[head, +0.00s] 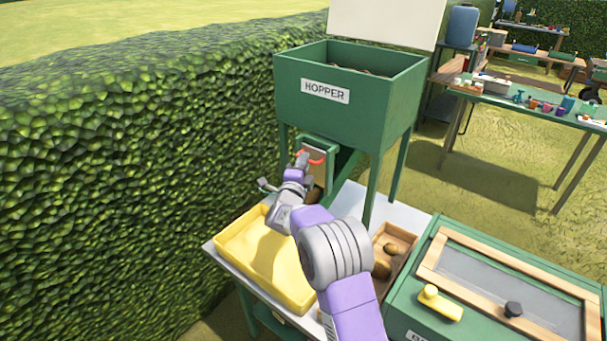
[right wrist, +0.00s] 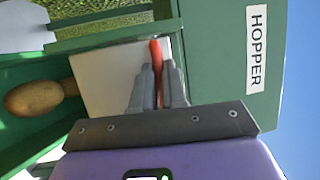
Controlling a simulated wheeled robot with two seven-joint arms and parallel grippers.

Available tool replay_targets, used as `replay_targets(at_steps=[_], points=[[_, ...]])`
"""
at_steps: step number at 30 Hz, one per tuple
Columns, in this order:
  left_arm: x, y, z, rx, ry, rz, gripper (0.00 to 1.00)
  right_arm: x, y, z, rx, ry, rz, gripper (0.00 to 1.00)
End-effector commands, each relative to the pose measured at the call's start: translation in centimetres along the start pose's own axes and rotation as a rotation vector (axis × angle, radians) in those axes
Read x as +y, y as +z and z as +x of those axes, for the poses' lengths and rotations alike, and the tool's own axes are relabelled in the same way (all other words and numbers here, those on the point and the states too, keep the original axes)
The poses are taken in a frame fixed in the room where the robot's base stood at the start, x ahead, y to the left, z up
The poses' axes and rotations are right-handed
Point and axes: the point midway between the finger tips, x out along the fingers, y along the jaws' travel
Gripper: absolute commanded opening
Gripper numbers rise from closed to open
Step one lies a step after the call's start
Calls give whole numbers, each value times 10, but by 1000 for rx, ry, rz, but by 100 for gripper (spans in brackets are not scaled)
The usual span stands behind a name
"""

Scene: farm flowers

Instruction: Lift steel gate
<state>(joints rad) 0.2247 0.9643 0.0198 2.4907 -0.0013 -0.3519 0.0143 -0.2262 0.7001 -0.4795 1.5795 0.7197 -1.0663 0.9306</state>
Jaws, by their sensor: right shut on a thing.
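The steel gate (head: 318,172) is a pale flat plate on the front of the green hopper (head: 345,112), below the HOPPER label. It also shows in the right wrist view (right wrist: 103,80). A red handle (head: 316,161) is on the gate. My right gripper (head: 301,163) is at the gate, and in the right wrist view its two fingers (right wrist: 160,88) are shut on the red handle (right wrist: 156,52). A brown potato (right wrist: 34,98) lies beside the gate in the right wrist view. My left gripper is not in view.
A yellow tray (head: 226,246) is on the table below the hopper. A wooden box (head: 408,238) with potatoes stands to its right. A green case (head: 440,237) with a glazed lid and yellow handle is at front right. A tall hedge (head: 120,150) closes off the left.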

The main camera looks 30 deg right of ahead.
Motion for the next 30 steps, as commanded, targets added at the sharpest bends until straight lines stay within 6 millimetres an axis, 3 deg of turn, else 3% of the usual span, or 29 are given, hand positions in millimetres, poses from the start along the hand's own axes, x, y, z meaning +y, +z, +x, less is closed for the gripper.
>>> replay_targets(at_steps=[9, 10, 15, 24, 30], points=[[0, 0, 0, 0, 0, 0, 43, -5, 0, 1, 0, -5, 2, 0], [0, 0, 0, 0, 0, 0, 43, -5, 0, 1, 0, -5, 2, 15], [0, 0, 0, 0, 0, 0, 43, -4, 0, 0, 0, -3, 2, 37], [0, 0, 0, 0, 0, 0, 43, -3, 0, -2, 0, 0, 1, 37], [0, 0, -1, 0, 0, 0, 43, -3, 0, -24, -2, 2, 1, 37]])
